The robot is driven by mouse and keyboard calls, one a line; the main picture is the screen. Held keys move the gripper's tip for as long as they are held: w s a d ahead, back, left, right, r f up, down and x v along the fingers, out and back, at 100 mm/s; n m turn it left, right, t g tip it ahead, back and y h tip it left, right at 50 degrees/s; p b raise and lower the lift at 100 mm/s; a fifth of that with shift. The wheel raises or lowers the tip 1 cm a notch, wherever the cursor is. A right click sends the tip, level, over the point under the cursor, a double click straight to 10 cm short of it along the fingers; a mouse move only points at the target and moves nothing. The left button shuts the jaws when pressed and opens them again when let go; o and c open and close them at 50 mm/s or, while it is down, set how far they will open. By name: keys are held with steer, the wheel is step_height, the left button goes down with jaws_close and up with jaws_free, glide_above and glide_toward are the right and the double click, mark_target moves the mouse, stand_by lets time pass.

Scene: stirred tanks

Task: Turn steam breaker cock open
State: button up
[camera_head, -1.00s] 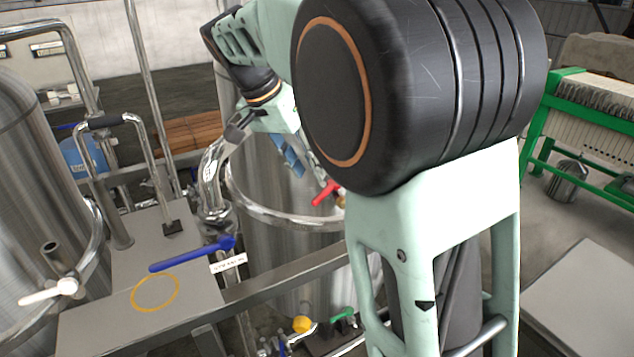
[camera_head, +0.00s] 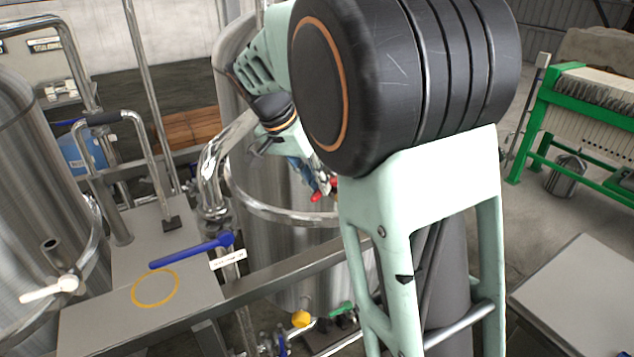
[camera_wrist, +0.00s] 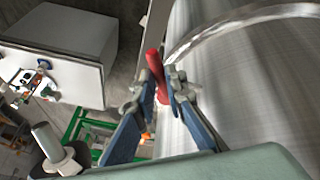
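A red lever handle (camera_wrist: 155,68) stands between the two fingertips of my gripper (camera_wrist: 160,90) in the wrist view, beside a shiny steel tank (camera_wrist: 235,85). My gripper looks open, with one blue finger on each side of the handle. I cannot tell whether either finger touches it. In the head view my gripper (camera_head: 312,180) is at the red handle (camera_head: 317,197) in front of the tank (camera_head: 262,170), and my arm and the fingers hide part of it. The valve body is mostly hidden.
A blue lever (camera_head: 192,252) with a white label (camera_head: 228,260), its text unreadable, sits near a curved steel pipe (camera_head: 210,175). Yellow (camera_head: 300,318) and green handles (camera_head: 341,308) are low down.

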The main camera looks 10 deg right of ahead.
jaws_close()
steer(key=shift+s+d+f+n+b, duration=0.15)
steer(key=shift+n+b, duration=0.15)
steer(key=shift+b, duration=0.25)
steer(key=shift+s+d+n+t+b, duration=0.15)
steer(key=shift+n+t+b, duration=0.15)
steer(key=shift+n, duration=0.2)
steer(key=o, duration=0.8)
jaws_free()
steer(key=shift+r, duration=0.2)
